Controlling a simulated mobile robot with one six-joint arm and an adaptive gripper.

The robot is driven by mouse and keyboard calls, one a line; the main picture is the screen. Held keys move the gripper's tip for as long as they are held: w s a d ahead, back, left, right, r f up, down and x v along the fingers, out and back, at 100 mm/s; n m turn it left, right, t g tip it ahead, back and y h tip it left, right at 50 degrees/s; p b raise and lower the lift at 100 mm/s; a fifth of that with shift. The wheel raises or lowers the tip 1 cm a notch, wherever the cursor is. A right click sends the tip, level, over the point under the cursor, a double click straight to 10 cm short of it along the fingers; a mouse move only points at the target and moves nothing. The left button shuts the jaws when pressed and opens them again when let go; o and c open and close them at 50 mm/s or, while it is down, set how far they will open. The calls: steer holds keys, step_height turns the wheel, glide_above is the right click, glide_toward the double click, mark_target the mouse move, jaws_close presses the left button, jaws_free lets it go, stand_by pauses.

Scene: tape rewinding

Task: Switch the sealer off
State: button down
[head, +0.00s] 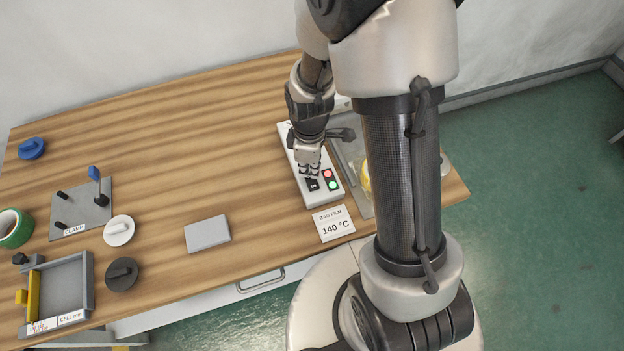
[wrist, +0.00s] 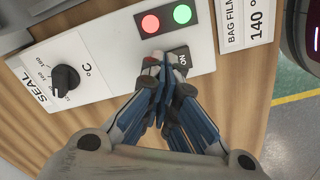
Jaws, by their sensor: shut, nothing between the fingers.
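The sealer's light grey control box (head: 289,143) stands on the right part of the bench. Its dark rocker switch (wrist: 181,57) shows the word ON at its right end in the wrist view. It also shows in the head view (head: 313,185). A red light (wrist: 150,23) and a green light (wrist: 182,13) sit beside the switch, and both look bright. My gripper (wrist: 160,62) is shut and empty, its tips over the left end of the switch, hiding that end. I cannot tell whether the tips touch it.
A black temperature dial (wrist: 65,78) is on the same panel. A "BAG FILM 140 °C" card (head: 334,223) lies in front of the box. A grey block (head: 207,234) and a clamp plate (head: 83,209) are further left. Bare wood lies left of the box.

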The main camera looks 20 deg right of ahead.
steer(key=shift+f+b, duration=0.45)
steer(key=shift+f, duration=0.2)
steer(key=shift+r, duration=0.1)
steer(key=shift+r+p, duration=2.85)
steer(key=shift+r, duration=0.6)
